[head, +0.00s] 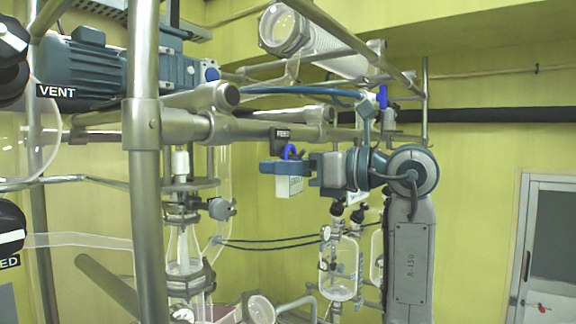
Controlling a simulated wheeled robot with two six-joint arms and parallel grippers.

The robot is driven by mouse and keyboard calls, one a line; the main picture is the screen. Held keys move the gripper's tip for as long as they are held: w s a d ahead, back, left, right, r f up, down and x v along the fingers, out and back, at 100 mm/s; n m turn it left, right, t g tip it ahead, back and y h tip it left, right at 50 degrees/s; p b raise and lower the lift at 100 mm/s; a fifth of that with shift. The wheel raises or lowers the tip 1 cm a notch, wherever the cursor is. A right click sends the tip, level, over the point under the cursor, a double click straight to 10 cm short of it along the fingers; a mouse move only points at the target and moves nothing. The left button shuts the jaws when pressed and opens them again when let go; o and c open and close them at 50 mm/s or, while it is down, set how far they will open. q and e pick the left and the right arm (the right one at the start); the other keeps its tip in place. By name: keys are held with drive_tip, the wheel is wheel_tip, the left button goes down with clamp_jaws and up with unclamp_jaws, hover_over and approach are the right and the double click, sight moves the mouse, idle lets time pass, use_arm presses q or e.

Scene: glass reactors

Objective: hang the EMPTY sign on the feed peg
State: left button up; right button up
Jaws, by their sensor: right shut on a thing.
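My right gripper (285,168) comes in from the right and is shut on a small white sign (289,187). The sign hangs below the jaws, and its lettering is too small to read. A blue loop (290,151) shows just above the jaws; I cannot tell whether it belongs to the sign. A dark plate marked FEED (281,133) is just above the gripper, on the horizontal metal pipe. The feed peg itself cannot be made out, and I cannot tell whether the sign touches it. My left gripper is not in view.
A vertical steel post (146,200) stands left of the gripper. A blue motor (82,68) and a VENT label (56,92) are at upper left. Glass vessels (340,268) hang below the gripper. A blue hose (310,92) runs above. A grey door (545,250) is at far right.

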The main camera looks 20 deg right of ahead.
drive_tip(key=shift+w+f, duration=0.1)
drive_tip(key=shift+f, duration=0.25)
idle(0.7)
drive_tip(key=o, duration=1.1)
drive_tip(key=shift+c, duration=0.2)
drive_tip(key=shift+c, duration=1)
drive_tip(key=b+v, duration=0.2)
drive_tip(key=v, duration=0.5)
drive_tip(key=shift+b, duration=0.4)
